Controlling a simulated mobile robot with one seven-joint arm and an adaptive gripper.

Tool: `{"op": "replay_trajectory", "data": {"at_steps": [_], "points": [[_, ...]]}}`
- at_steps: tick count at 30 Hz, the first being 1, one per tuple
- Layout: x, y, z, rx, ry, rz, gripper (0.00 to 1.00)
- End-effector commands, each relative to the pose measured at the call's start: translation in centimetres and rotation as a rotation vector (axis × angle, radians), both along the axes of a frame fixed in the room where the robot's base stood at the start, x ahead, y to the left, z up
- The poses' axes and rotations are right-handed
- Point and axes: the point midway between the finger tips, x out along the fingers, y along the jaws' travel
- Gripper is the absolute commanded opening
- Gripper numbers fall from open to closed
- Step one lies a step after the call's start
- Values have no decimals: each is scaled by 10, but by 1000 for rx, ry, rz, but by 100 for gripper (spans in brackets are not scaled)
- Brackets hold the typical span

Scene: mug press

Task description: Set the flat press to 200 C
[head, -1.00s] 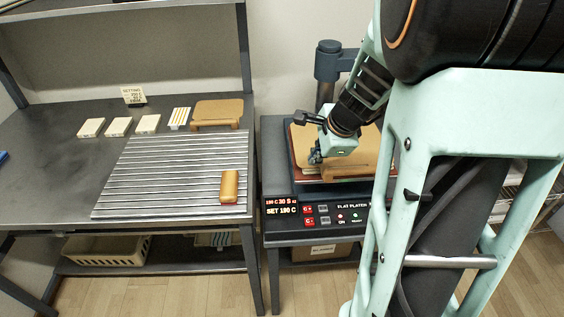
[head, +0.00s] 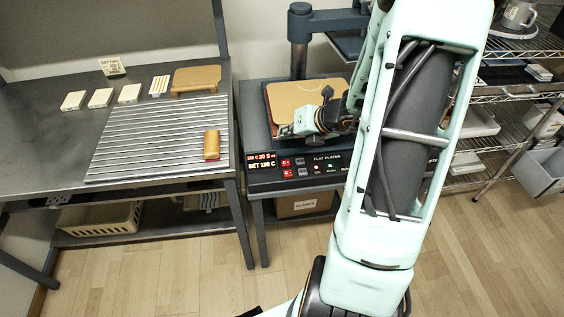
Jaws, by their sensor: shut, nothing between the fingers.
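The flat press (head: 252,110) stands right of the workbench, with a tan pad on its lower plate (head: 300,97). Its front panel (head: 325,160) carries a small lit display (head: 262,161) at the left. The display shows a red line above a white SET line. The SET value looks like 180 or 190 C, too small to be sure. Red and grey buttons (head: 286,168) sit beside it, then small lamps. My gripper (head: 284,132) is shut and empty, at the plate's front edge above the buttons. It looks apart from the buttons. My arm hides the panel's right end.
The workbench holds a ribbed metal mat (head: 150,135) with a tan roller-like piece (head: 211,145), several small blocks (head: 101,98), a tan stand (head: 196,78) and a settings card (head: 112,66). A wire shelf (head: 510,90) stands at right. The floor in front is open.

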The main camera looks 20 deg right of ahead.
Motion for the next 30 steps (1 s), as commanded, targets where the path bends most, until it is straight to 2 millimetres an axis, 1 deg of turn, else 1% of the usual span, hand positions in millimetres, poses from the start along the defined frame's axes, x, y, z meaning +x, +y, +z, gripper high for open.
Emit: {"op": "replay_trajectory", "data": {"at_steps": [1,3,6,20,26,30], "points": [[-1,-5,-1,29,6,-40,0],[-1,-9,-3,56,10,-77,0],[-1,-12,-4,77,14,-104,0],[-1,-13,-7,78,14,-109,0],[-1,-13,-20,78,13,-108,0],[-1,-13,-36,78,13,-108,0]]}}
